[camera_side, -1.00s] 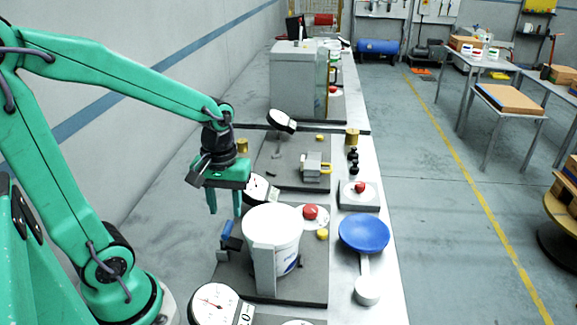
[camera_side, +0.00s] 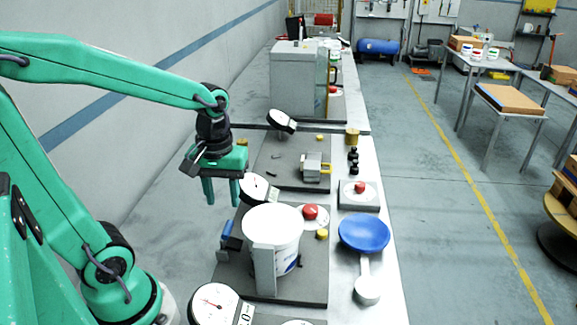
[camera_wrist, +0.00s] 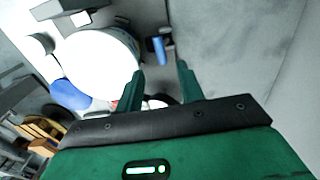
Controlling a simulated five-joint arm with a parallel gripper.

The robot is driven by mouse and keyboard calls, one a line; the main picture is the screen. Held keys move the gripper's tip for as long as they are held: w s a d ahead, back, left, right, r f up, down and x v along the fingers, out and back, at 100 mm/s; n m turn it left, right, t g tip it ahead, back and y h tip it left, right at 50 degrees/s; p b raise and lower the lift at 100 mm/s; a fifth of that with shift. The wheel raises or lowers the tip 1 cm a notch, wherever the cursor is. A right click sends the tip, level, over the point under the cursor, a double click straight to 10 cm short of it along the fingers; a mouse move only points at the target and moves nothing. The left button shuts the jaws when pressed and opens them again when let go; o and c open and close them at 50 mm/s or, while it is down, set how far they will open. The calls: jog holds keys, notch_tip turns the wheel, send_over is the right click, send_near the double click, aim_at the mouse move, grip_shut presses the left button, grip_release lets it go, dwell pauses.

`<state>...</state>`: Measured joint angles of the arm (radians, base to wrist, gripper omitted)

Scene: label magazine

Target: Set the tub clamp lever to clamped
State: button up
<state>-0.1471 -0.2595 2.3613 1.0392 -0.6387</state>
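A white tub (camera_side: 272,232) stands upright on a dark base plate (camera_side: 308,290), and also shows in the wrist view (camera_wrist: 98,62). The clamp lever with a blue handle (camera_side: 228,234) is at the tub's left side; the same blue piece shows in the wrist view (camera_wrist: 160,50), beside the tub and ahead of my fingers. My gripper (camera_side: 222,198) is above and behind the lever in the side view, apart from it. In the wrist view my gripper (camera_wrist: 160,72) has its two fingers spread, with nothing between them. The lever's lower part is hard to make out.
A round dial gauge (camera_side: 258,187) stands close to my gripper's right. Another gauge (camera_side: 214,303) is at the front. A red button (camera_side: 310,212) and a blue pan (camera_side: 363,234) lie to the tub's right. The bench left of the fixtures is clear.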

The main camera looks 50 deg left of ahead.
aim_at(227, 227)
jog(key=shift+f, duration=0.1)
jog(key=shift+f, duration=3.8)
grip_shut()
